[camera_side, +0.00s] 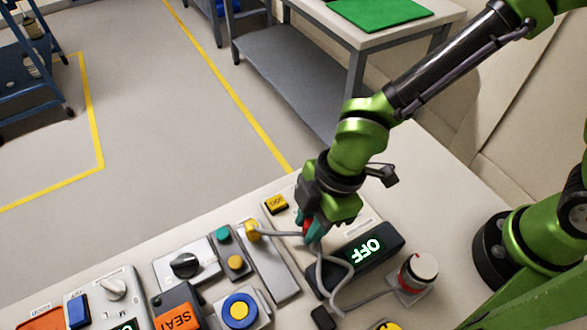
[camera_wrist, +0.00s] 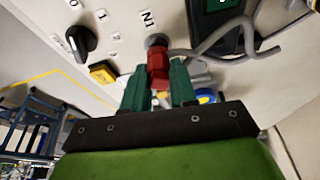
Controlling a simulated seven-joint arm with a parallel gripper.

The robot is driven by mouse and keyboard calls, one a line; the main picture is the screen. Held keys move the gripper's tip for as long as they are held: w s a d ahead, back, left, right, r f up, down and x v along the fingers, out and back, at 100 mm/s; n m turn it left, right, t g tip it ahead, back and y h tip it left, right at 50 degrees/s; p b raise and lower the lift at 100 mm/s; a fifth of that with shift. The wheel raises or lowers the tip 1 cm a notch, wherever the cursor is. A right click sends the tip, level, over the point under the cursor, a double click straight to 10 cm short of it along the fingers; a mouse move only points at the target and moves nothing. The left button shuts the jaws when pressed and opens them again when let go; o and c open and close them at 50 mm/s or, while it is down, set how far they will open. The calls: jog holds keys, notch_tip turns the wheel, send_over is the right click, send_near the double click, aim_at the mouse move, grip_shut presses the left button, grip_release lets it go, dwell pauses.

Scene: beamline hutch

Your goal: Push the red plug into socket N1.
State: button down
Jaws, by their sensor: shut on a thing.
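The red plug (camera_wrist: 158,66) is between the green fingers of my gripper (camera_wrist: 157,88), which are shut on it. In the wrist view the plug's far end is at the round grey socket N1 (camera_wrist: 157,40), whose label is just above it. I cannot tell how deep the plug sits in the socket. A grey cable (camera_wrist: 210,54) runs from the plug to the right. In the side view my gripper (camera_side: 312,230) is low over the bench panel, and only a little red of the plug (camera_side: 307,226) shows; the socket is hidden there.
A dark display box reading OFF (camera_side: 362,252) stands just right of my gripper, with the grey cable looping before it.

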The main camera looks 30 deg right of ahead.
jog(key=shift+f, duration=0.15)
jog(key=c, duration=0.8)
grip_release()
jog(key=w+v, duration=0.1)
jog(key=v, duration=1.5)
jog(key=d+r+m+t, duration=0.1)
jog(key=d+m+t, duration=0.1)
jog(key=d+m, duration=0.5)
jog(key=d+r+m+t+h, duration=0.1)
jog(key=d+m+t, duration=0.1)
jog(key=d+m, duration=0.5)
jog(key=d+r+m+t, duration=0.1)
jog(key=d+m+t, duration=0.1)
jog(key=d+m, duration=0.4)
jog(key=shift+s+d+r+m+t, duration=0.1)
jog(key=shift+d+r+m+t, duration=0.1)
jog(key=shift+d, duration=0.7)
jog(key=shift+s+d+r+m+t, duration=0.1)
jog(key=shift+d+m+t, duration=0.1)
jog(key=shift+d, duration=0.7)
